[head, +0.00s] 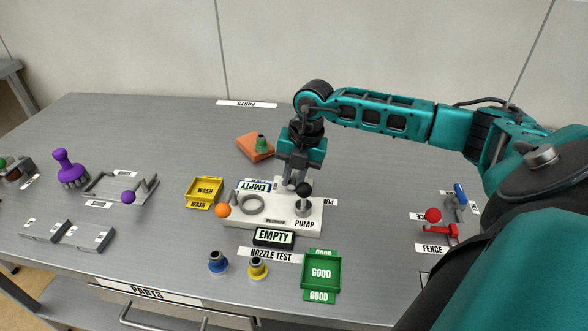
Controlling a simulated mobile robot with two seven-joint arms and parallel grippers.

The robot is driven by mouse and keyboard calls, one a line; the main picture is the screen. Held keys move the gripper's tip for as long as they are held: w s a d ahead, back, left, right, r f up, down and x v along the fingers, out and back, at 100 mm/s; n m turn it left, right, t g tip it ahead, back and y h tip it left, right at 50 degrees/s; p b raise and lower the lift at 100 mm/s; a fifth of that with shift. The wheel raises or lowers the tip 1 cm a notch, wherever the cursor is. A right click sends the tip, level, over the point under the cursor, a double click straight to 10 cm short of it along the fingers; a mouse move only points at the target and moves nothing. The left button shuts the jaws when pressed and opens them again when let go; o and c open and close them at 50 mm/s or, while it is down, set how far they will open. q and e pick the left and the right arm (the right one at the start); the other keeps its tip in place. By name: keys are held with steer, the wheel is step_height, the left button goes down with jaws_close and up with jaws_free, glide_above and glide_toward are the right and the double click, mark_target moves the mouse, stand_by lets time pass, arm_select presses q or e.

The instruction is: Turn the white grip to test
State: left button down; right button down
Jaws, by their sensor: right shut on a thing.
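The white test block (314,222) stands mid-table, with the labels PUMP and WASHER on it. My right gripper (292,182) points down over the back of this block, its fingers close together on a small pale part there. That part is mostly hidden by the fingers, and I take it to be the white grip; its turn position cannot be made out. In front of the fingers, a black ball knob (304,189) stands on the block. A grey ring (251,205) and an orange ball (222,211) are at its left. My left gripper is not in view.
A sign reading EMPTY (274,237) stands before the block. Blue (217,262) and yellow (258,268) nozzles and a green GOOD tray (321,273) are in front. A yellow REWORK tray (204,191) is left, an orange pad (255,147) behind, a red-knobbed fence lever (437,226) right.

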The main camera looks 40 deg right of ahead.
steer(key=shift+w+r, duration=0.1)
steer(key=c, duration=1.1)
jaws_free()
steer(key=shift+o, duration=0.2)
step_height(320, 180, up, 13)
steer(key=s+d, duration=0.1)
steer(key=s, duration=0.1)
steer(key=shift+d+f+p, duration=0.2)
steer(key=shift+d+p, duration=0.1)
steer(key=shift+s+f, duration=0.1)
